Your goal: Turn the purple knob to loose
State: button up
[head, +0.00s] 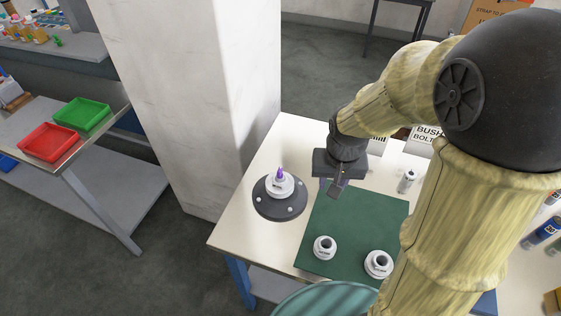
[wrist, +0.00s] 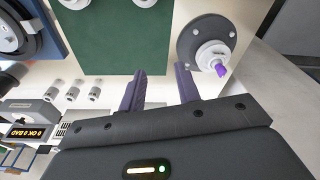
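The purple knob (head: 281,172) stands up from a white collar (head: 279,187) on a round dark grey base (head: 264,205), at the left of the white table in the head view. In the wrist view the knob (wrist: 222,70) shows at the upper right, on its white collar (wrist: 212,54). My gripper (head: 335,190) is to the right of the knob and apart from it. In the wrist view its two purple-grey fingers (wrist: 161,76) are spread with nothing between them. The collar's lettering is too small to read.
A green mat (head: 345,225) lies right of the base, with two white ring-shaped parts (head: 324,248) on it. A small white cylinder (head: 407,181) stands behind the mat. A pale pillar (head: 190,100) rises close behind the table's left side.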

aim_at(279, 169)
jog(key=w+a+r+m+g+p, duration=0.1)
jog(key=w+a+r+m+p, duration=0.2)
jog(key=w+a, duration=0.9)
notch_tip(279, 169, up, 4)
jog(key=w+p, duration=0.1)
jog(key=p, duration=0.2)
jog(key=shift+a+r+g, duration=0.15)
jog(key=shift+a+g, duration=0.1)
jog(key=shift+g, duration=0.15)
notch_tip(279, 169, down, 18)
jog(key=p, duration=0.5)
jog(key=shift+r, duration=0.25)
grip_shut()
